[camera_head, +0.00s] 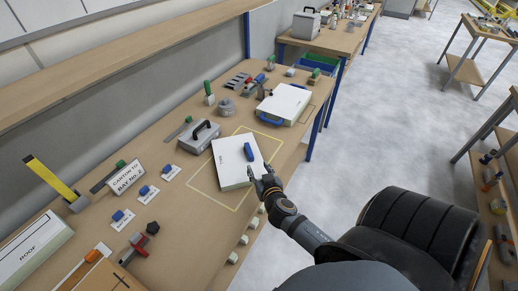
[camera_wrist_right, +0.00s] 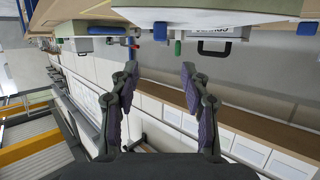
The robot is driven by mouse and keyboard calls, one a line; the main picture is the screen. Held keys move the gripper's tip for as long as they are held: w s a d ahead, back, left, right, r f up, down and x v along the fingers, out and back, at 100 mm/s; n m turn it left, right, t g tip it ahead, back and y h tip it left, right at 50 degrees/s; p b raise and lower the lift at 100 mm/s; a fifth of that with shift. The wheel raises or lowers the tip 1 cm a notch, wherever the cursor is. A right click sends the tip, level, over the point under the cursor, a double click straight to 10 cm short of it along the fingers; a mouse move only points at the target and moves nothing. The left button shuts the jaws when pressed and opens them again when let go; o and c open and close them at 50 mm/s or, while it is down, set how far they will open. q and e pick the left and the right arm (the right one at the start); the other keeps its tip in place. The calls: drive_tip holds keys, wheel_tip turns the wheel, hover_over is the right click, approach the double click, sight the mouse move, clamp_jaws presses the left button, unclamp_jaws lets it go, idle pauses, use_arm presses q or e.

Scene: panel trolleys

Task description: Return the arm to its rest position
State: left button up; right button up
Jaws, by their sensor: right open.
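My right gripper (camera_head: 265,181) is by the lower right edge of a flat white panel (camera_head: 228,167) on the long bench. In the right wrist view the gripper (camera_wrist_right: 158,70) is open, with nothing between its two fingers. The panel has a blue handle (camera_head: 249,152) on top and lies inside a yellow outline (camera_head: 214,201). I cannot tell whether a finger touches the panel. My right arm reaches in from the lower right. My left gripper is in neither view.
The bench (camera_head: 178,238) also holds a grey case (camera_head: 199,139), a white case with blue trim (camera_head: 284,104), a sign (camera_head: 126,177) and several small blue blocks. A black chair (camera_head: 415,232) stands close to my right arm. The floor (camera_head: 385,120) beyond is clear.

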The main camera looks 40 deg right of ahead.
idle(0.6)
drive_tip(key=shift+s+d+r+g, duration=0.1)
drive_tip(key=shift+s+d+g, duration=0.1)
drive_tip(key=shift+s+g, duration=0.1)
drive_tip(key=s+a+n+g+y, duration=0.25)
drive_tip(key=s+a+g, duration=0.25)
drive_tip(key=s, duration=0.3)
drive_tip(key=s+a+n+g+y, duration=0.25)
drive_tip(key=s+a+g, duration=0.2)
drive_tip(key=s, duration=0.35)
wheel_tip(320, 180, down, 28)
drive_tip(key=s+d+g, duration=0.1)
drive_tip(key=s+d, duration=0.1)
drive_tip(key=s+d+f+g, duration=0.1)
drive_tip(key=s+f, duration=1.4)
drive_tip(key=s, duration=0.3)
drive_tip(key=shift+s+d+f+h, duration=0.25)
drive_tip(key=shift+d+f+h, duration=0.05)
drive_tip(key=shift+f, duration=0.1)
